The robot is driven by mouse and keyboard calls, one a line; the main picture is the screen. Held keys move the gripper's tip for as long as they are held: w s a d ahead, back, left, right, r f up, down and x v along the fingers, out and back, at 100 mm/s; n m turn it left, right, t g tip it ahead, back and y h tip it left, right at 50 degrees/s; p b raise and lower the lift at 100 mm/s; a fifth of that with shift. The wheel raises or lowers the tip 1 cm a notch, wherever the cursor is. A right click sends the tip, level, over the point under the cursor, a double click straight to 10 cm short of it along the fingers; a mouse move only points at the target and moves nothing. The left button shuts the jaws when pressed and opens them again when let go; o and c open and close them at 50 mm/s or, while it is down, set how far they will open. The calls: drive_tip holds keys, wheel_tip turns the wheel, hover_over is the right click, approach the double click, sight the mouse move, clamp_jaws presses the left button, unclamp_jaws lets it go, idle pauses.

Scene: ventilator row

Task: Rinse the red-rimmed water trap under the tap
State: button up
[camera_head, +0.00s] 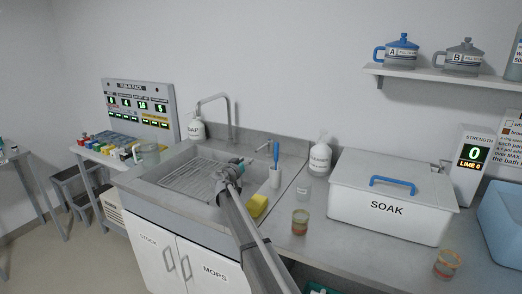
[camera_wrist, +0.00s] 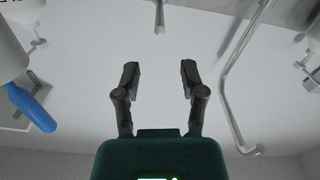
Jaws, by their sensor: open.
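My gripper (camera_head: 238,163) is over the sink basin (camera_head: 180,178), in front of the tap (camera_head: 229,112). In the wrist view my gripper (camera_wrist: 160,72) is open, with nothing between its fingers. Two small clear cups with coloured bands and contents stand on the counter, apart from my gripper: one cup (camera_head: 300,222) in front of the sink's right side, another cup (camera_head: 447,264) at the right, near the soak box.
A bottle (camera_head: 320,158) and the lidded SOAK box (camera_head: 392,200) are behind. A soap bottle (camera_head: 196,128) stands behind the sink.

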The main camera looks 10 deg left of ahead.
sight(260, 148)
drive_tip(key=x, duration=1.3)
drive_tip(key=shift+w+d, duration=0.1)
drive_tip(key=shift+w, duration=0.05)
clamp_jaws()
